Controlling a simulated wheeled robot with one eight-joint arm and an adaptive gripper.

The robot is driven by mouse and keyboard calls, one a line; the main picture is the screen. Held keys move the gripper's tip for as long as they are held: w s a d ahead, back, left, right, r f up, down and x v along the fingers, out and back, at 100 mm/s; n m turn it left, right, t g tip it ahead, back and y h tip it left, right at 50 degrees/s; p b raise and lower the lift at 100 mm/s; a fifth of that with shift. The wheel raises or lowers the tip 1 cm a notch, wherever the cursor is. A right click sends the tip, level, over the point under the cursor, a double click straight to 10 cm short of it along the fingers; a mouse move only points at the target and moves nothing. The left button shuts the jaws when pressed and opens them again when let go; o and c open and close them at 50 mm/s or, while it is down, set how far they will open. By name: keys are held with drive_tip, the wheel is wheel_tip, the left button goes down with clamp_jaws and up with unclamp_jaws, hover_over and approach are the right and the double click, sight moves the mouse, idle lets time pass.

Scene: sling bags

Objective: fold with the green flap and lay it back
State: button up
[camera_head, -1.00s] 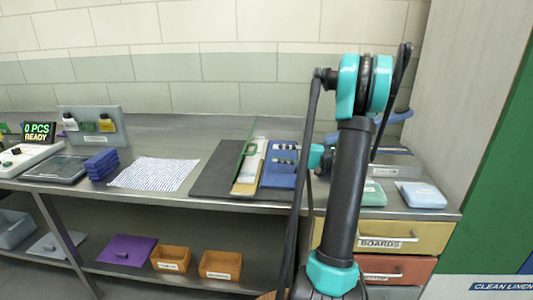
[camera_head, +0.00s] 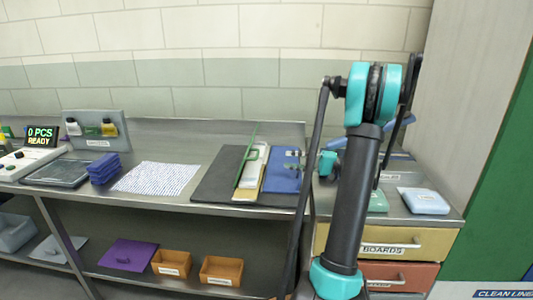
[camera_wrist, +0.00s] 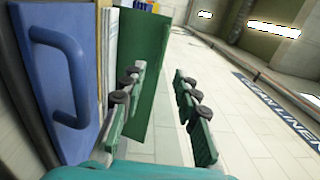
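The green flap (camera_head: 246,158) stands up edge-on beside a pale, tan-edged section (camera_head: 252,180) on the dark board. In the wrist view the green flap (camera_wrist: 148,62) fills the upper middle, beyond my fingers. The blue flap (camera_head: 283,175) lies flat to the right of the pale section; its blue handle (camera_wrist: 78,85) shows at the left of the wrist view. My gripper (camera_wrist: 158,78) is open, its two fingers apart and pointing toward the green flap. I cannot tell whether a finger touches the green flap.
The dark board (camera_head: 213,187) lies on the steel counter. A patterned cloth (camera_head: 157,178) and stacked dark blue pieces (camera_head: 104,168) lie to its left. A drawer unit (camera_head: 385,239) stands right, with a green case (camera_head: 377,201) and a light blue case (camera_head: 425,201) on top.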

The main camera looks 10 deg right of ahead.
drive_tip(key=shift+c, duration=0.5)
drive_tip(key=shift+r, duration=0.1)
drive_tip(key=shift+c, duration=1.2)
drive_tip(key=shift+w+r+m, duration=0.15)
drive_tip(key=shift+w+m, duration=0.1)
drive_tip(key=shift+m, duration=0.45)
drive_tip(key=shift+c, duration=1.2)
drive_tip(key=shift+w+d+r+m+h, duration=0.1)
drive_tip(key=shift+w+r+m+h, duration=0.2)
drive_tip(key=shift+m+h, duration=0.4)
clamp_jaws()
wheel_tip(320, 180, up, 7)
drive_tip(key=s+d+m+g+h, duration=0.25)
drive_tip(key=m+h, duration=0.35)
drive_tip(key=m, duration=0.9)
drive_tip(key=a+r+x, duration=0.1)
drive_tip(key=r+x, duration=0.1)
drive_tip(key=x, duration=1.1)
drive_tip(key=shift+w+a, duration=0.3)
drive_tip(key=shift+a, duration=0.05)
